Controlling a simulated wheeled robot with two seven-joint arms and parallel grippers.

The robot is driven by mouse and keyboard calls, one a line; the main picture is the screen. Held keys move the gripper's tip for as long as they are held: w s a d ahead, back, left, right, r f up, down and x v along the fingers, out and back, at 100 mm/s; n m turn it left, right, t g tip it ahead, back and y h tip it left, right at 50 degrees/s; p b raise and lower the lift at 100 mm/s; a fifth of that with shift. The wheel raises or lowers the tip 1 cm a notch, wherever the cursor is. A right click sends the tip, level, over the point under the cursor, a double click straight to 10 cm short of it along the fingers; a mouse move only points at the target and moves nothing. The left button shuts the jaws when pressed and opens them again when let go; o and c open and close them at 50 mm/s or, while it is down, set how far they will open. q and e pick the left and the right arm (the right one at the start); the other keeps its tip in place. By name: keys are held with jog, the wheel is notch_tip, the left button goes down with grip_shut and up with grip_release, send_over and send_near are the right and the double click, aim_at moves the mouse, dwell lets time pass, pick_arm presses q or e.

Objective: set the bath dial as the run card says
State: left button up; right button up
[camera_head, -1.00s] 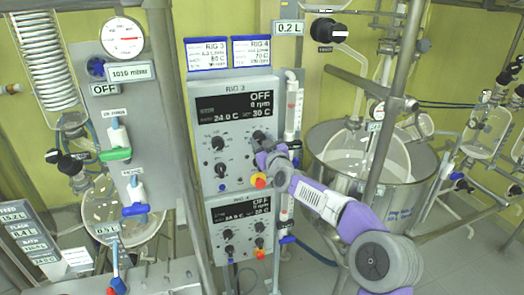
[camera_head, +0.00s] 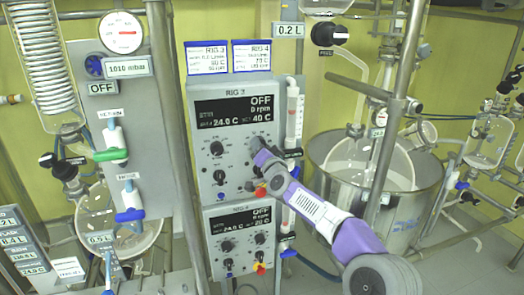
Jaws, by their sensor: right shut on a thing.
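The RIG 3 control box (camera_head: 237,185) stands upright in the middle. Its black display (camera_head: 235,112) reads OFF, 0 rpm, a bath value of 24.0 C and SET 40 C. My right gripper (camera_head: 262,152) reaches in from the right and is shut on a dial at the right side of this panel. The dial itself is mostly hidden by the gripper. The RIG 3 run card (camera_head: 207,58) is above the box, with print too small to read surely. My left gripper is not in view.
The RIG 4 box (camera_head: 240,235) is just below, set at 20 C, with its run card (camera_head: 252,56) above. Two other RIG 3 knobs (camera_head: 216,148) are left of my gripper. A steel bath (camera_head: 400,205) and pipes stand at the right.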

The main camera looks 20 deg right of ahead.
jog(key=m+g, duration=0.1)
jog(key=m, duration=2.6)
jog(key=shift+r+g+h, duration=0.2)
jog(key=shift+g+h, duration=0.2)
jog(key=o, duration=1.1)
jog(key=shift+c, duration=0.2)
jog(key=shift+s, duration=0.1)
